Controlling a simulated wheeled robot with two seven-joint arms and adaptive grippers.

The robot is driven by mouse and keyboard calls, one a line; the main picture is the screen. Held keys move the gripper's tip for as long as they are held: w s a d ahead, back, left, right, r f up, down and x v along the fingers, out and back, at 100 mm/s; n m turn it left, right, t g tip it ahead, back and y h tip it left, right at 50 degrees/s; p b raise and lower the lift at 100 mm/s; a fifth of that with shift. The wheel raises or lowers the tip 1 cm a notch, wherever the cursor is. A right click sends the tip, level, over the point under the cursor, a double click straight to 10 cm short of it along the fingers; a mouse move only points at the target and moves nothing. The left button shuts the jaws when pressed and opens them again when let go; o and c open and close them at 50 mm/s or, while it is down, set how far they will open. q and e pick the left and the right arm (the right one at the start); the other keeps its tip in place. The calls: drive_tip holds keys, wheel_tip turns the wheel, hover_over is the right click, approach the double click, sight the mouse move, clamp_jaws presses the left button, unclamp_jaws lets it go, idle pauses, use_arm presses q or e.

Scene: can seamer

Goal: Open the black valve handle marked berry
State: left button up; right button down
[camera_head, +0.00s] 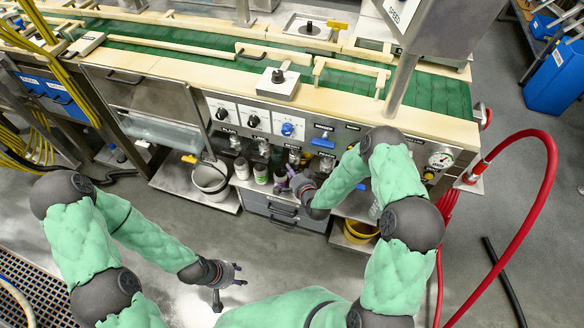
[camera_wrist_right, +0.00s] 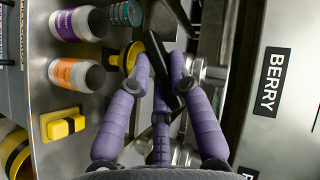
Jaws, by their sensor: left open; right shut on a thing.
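In the right wrist view, a dark, elongated black valve handle (camera_wrist_right: 162,66) lies slanted between the purple fingers. The label BERRY (camera_wrist_right: 271,80) is on the panel to its right. My right gripper (camera_wrist_right: 163,75) is shut on the black handle; the fingers hide part of it. In the head view, my right gripper (camera_head: 300,184) is low in front of the machine, beside the row of valves and bottles, and the handle is too small to make out. My left gripper (camera_head: 235,272) is open and empty above the floor, away from the machine.
Bottles with a purple label (camera_wrist_right: 75,24) and an orange label (camera_wrist_right: 74,73) stand near the valve, with a yellow block (camera_wrist_right: 64,126) close by. A white bucket (camera_head: 210,181) stands left of the valves. A red hose (camera_head: 545,190) loops at the right. The floor before the machine is open.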

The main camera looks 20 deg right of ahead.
drive_tip(key=shift+r+n+g+h+p, duration=0.15)
drive_tip(key=shift+n+g+h+p, duration=0.5)
drive_tip(key=shift+p, duration=0.2)
drive_tip(key=c, duration=1.1)
unclamp_jaws()
drive_tip(key=v, duration=1.2)
drive_tip(key=shift+r, duration=0.1)
drive_tip(key=shift+a, duration=0.1)
